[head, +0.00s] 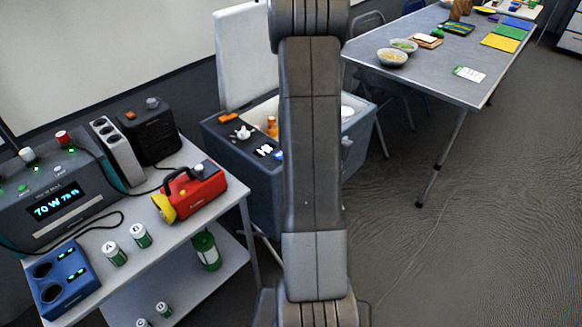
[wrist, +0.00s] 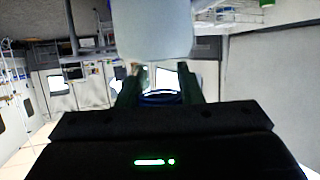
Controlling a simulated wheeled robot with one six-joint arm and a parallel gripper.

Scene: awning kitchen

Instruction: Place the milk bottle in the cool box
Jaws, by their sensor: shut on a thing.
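The cool box (head: 240,165) stands on the floor beyond my arm in the head view, a blue-grey box with its white lid (head: 245,60) raised at the back. My arm crosses in front of it and hides the middle of its opening. My gripper (wrist: 161,78) shows in the wrist view, its two dark fingers shut on what looks like the milk bottle. A pale, smooth bottle body (wrist: 152,30) fills the top centre, and a blue ring or cap shows between the fingers. The gripper and bottle are not visible in the head view.
Small items, including an orange bottle (head: 272,126), show at the cool box. A grey cart (head: 225,222) at left holds a red-yellow lamp (head: 190,190), a charger (head: 62,280) and a power unit (head: 65,200). A table (head: 440,60) stands at right; floor before it is clear.

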